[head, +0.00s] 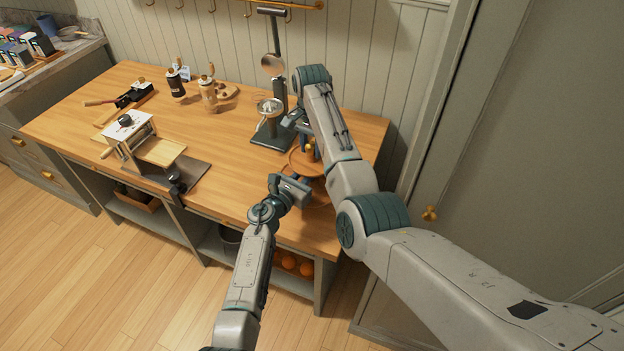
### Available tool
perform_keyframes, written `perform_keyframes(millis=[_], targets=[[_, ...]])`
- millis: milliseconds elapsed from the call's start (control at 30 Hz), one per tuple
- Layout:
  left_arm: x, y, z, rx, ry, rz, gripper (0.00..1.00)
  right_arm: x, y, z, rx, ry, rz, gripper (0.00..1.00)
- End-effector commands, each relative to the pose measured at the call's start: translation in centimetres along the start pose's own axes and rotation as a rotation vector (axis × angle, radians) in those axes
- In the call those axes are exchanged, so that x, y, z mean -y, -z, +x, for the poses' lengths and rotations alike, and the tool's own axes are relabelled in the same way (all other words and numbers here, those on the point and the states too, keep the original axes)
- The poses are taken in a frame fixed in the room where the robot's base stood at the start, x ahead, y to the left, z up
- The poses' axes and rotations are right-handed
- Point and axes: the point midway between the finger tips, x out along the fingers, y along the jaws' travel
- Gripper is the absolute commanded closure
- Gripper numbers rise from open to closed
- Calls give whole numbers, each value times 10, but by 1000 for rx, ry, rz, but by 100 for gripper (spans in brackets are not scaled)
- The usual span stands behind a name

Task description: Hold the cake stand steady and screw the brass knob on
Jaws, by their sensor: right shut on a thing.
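The wooden cake stand (298,163) stands near the right end of the workbench, largely hidden behind my arms. The brass knob (310,154) shows as a small gold spot above the middle of the stand. My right gripper (308,145) reaches down over the stand from above and is shut on the knob. My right forearm covers much of it, and I cannot tell whether the knob touches the stand's post. My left gripper (292,189) is at the front side of the stand, close to it. Its fingertips are unclear, so I cannot tell whether it is open or holds the stand.
A dark lever press (272,125) stands just behind and left of the cake stand. A pasta machine (130,135), two grinders (208,95) and a black tool (133,95) are farther left. The bench (235,160) is clear between them. A panelled wall closes the back.

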Motion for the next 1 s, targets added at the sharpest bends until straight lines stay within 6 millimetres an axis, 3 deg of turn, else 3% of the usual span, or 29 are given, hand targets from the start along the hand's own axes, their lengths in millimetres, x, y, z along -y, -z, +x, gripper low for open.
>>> perform_keyframes(millis=[300, 367, 500, 533, 633, 1000], targets=[[-1, -1, 1, 0, -2, 4, 100, 0, -4, 2, 6, -8, 561, 97], [-1, -1, 1, 0, -2, 4, 100, 0, -4, 3, 6, -9, 636, 97], [0, -1, 1, 1, -1, 3, 100, 0, -4, 2, 5, -8, 623, 97], [0, -1, 1, 1, -1, 3, 100, 0, -4, 2, 5, -8, 623, 66], [0, -1, 1, 1, 0, 2, 100, 0, -3, 2, 4, -7, 622, 48], [1, -1, 0, 1, 1, 0, 100, 0, -1, -4, 0, -3, 623, 48]])
